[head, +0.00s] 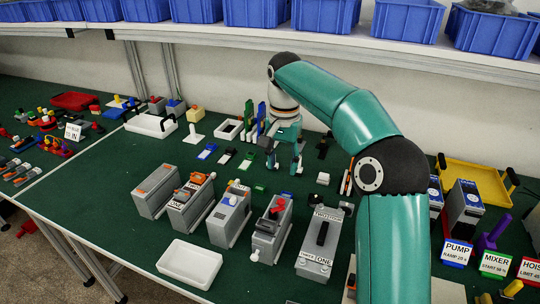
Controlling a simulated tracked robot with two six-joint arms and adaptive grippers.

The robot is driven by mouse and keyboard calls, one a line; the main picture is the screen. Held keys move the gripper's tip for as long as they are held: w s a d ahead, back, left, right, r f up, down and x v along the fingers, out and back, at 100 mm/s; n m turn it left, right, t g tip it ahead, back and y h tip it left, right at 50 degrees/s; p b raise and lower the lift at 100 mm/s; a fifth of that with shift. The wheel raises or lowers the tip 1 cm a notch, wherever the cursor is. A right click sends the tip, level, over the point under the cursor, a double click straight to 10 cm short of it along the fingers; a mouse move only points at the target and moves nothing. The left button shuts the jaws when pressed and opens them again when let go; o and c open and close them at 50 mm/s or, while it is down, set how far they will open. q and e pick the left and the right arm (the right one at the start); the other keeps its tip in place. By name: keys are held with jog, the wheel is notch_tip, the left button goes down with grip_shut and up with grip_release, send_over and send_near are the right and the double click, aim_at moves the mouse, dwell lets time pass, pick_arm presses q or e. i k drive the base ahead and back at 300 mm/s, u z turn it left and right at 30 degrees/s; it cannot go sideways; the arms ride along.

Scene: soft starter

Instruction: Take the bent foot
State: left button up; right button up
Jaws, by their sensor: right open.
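I cannot tell for certain which piece is the bent foot. My left gripper is not in view.
Several grey device boxes (230,219) stand in a row in front. A white tray (188,263) lies at the front edge. A yellow tray (475,178) is at right. A shelf of blue bins (330,16) overhangs the back.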

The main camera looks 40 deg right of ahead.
aim_at(267, 225)
jog(key=k, duration=1)
